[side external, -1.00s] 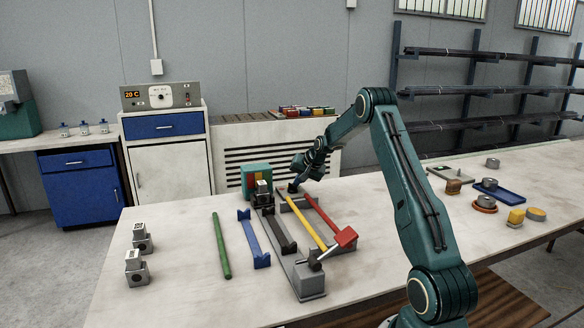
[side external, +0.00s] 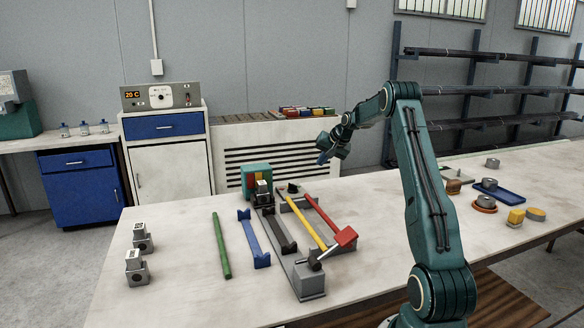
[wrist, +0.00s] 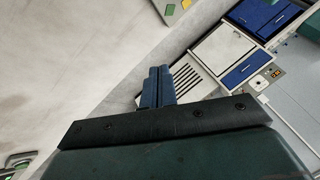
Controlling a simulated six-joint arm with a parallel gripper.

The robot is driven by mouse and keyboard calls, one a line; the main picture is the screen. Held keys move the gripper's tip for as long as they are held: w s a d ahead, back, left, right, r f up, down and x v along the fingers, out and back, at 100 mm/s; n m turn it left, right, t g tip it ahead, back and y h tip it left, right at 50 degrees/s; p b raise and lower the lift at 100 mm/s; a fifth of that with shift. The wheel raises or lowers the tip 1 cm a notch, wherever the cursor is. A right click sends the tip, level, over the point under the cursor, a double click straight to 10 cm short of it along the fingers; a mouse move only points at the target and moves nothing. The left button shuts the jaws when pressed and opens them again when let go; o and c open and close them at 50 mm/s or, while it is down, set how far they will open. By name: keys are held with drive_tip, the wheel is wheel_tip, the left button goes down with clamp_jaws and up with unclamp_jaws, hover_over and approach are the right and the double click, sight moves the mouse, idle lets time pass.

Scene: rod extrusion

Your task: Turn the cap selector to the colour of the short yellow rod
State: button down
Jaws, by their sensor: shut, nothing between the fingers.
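My gripper (side external: 322,160) is above and to the right of that knob, clear of the table and apart from everything. In the wrist view its blue fingers (wrist: 157,86) are together and empty. A grey piece with green and yellow patches (wrist: 178,8) is partly cut off at the top there.
A green rod (side external: 221,245), a blue holder (side external: 254,240) and grey blocks (side external: 137,268) lie to the left. Pucks and a blue tray (side external: 503,192) are right.

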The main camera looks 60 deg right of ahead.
drive_tip(key=shift+s+d+r, duration=0.15)
drive_tip(key=shift+s+r, duration=0.2)
drive_tip(key=shift+r, duration=0.15)
drive_tip(key=c, duration=1.6)
unclamp_jaws()
drive_tip(key=shift+o, duration=0.4)
drive_tip(key=shift+w+a+r, duration=0.15)
drive_tip(key=shift+a, duration=0.1)
drive_tip(key=n+g+y, duration=0.1)
drive_tip(key=n+g, duration=0.1)
drive_tip(key=n, duration=0.6)
approach(295, 186)
wheel_tip(295, 186, up, 5)
drive_tip(key=s, duration=0.1)
drive_tip(key=shift+s+a+n+g, duration=0.1)
drive_tip(key=shift+n+g, duration=0.3)
drive_tip(key=shift+n, duration=0.1)
drive_tip(key=x, duration=1.3)
drive_tip(key=shift+w+a+f, duration=0.15)
drive_tip(key=shift+w+f, duration=0.1)
drive_tip(key=shift+f, duration=0.15)
drive_tip(key=shift+c, duration=0.4)
